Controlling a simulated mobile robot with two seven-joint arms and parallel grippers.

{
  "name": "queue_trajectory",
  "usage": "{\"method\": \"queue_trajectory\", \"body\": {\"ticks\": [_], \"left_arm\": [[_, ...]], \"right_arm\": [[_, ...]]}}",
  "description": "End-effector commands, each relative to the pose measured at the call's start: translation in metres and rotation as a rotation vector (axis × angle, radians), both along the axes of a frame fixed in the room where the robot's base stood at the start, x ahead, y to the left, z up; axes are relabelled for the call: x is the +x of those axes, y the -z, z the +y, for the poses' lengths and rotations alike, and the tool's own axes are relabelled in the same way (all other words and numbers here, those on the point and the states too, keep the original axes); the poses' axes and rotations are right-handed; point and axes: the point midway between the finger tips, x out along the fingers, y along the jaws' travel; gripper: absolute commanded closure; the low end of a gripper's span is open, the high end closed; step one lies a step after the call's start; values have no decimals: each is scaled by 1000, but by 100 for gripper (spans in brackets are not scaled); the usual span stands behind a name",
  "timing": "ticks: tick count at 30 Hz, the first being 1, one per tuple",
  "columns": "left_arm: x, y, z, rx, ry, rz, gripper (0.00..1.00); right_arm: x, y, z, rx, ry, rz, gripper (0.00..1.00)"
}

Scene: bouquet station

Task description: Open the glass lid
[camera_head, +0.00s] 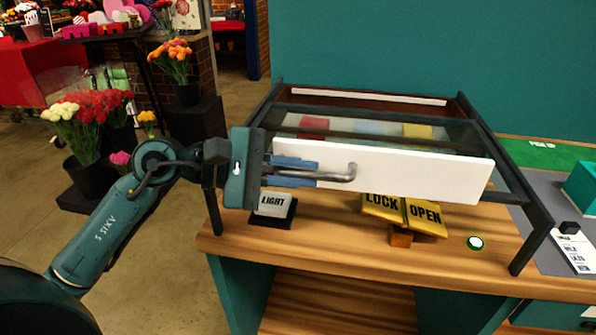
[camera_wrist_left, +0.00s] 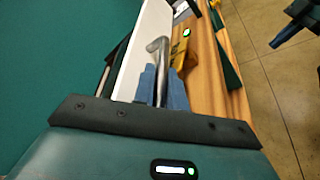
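The glass lid (camera_head: 365,128) lies within a dark frame above the wooden counter, with a long white front panel (camera_head: 420,172) that also shows in the left wrist view (camera_wrist_left: 142,50). A bent grey metal handle (camera_head: 335,176) is on that panel. My left gripper (camera_head: 294,171) reaches in from the left, its blue fingers on either side of the handle bar. In the left wrist view the bar (camera_wrist_left: 160,58) runs between the fingers, closely flanked. How far the lid is raised is hard to tell. My right gripper (camera_wrist_left: 290,32) shows partly at the wrist view's upper right; its opening is unclear.
A yellow LOCK/OPEN sign (camera_head: 405,214), a LIGHT block (camera_head: 272,204) and a green round button (camera_head: 475,243) are on the counter below the panel. Dark frame posts (camera_head: 530,240) flank the lid.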

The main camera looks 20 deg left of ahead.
Motion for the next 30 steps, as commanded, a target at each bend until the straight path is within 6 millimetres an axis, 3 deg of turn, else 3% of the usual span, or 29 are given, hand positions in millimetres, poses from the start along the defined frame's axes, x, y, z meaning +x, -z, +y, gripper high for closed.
{"method": "queue_trajectory", "body": {"ticks": [8,17,23,30], "left_arm": [[0,1,0,-1,0,3,66],[-1,1,3,0,-1,1,66],[-14,-1,24,4,-3,0,66],[-36,-11,62,1,-4,2,66]], "right_arm": [[-1,0,1,0,-2,2,100],[-2,3,1,-3,-9,3,100],[-3,15,2,10,-9,7,100],[0,22,3,47,1,-2,100]]}}
